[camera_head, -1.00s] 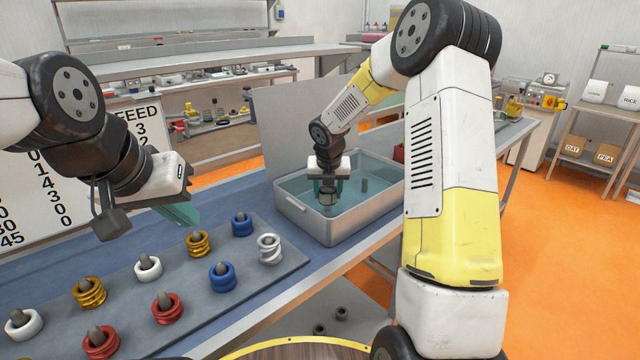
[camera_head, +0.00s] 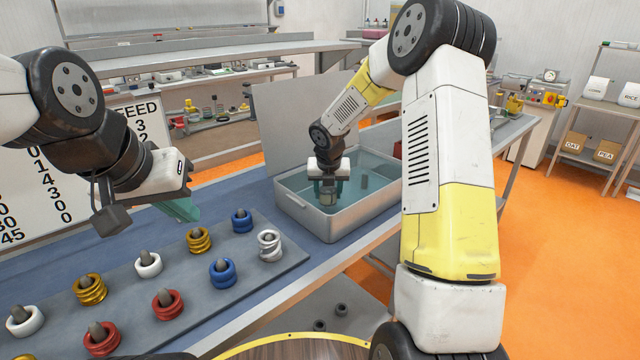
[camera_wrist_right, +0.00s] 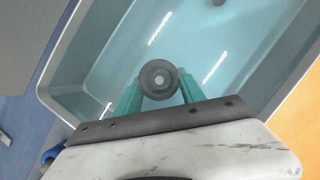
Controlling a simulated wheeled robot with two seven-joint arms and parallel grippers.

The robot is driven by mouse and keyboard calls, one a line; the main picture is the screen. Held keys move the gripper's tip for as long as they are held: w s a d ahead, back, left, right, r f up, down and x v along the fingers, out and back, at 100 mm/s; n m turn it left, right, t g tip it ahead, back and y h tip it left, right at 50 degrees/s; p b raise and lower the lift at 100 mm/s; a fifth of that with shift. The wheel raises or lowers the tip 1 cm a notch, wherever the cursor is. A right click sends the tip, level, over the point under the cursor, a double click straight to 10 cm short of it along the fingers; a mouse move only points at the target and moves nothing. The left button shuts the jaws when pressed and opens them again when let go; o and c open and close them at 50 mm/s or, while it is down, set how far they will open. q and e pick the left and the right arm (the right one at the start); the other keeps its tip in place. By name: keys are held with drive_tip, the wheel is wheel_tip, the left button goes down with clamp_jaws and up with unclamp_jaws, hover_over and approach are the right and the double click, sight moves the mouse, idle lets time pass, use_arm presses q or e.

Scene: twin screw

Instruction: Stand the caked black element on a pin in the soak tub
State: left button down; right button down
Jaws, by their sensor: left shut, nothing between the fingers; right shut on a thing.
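The soak tub (camera_head: 300,211) is a grey, open box of bluish liquid on the blue bench. My right gripper (camera_head: 328,190) is inside it, near its left end, pointing down. Its teal fingers are shut on the caked black element (camera_wrist_right: 160,79), a dark grey ring with a hole seen from above in the right wrist view. In the head view the element (camera_head: 328,198) is small, and I cannot tell whether a pin is inside it. A grey pin (camera_head: 364,182) stands bare to its right. My left gripper (camera_head: 182,208) is shut and empty above the bench.
A grey board (camera_head: 130,305) left of the tub carries pegs with white, gold, red and blue coiled elements. A grey panel (camera_head: 295,125) stands behind the tub. The tub walls surround my right gripper. Two small dark pieces (camera_head: 341,309) lie below the bench.

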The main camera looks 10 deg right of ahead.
drive_tip(key=shift+f, duration=0.75)
drive_tip(key=c, duration=0.6)
unclamp_jaws()
drive_tip(key=v, duration=0.7)
drive_tip(key=shift+s+r, duration=0.15)
drive_tip(key=shift+r, duration=0.2)
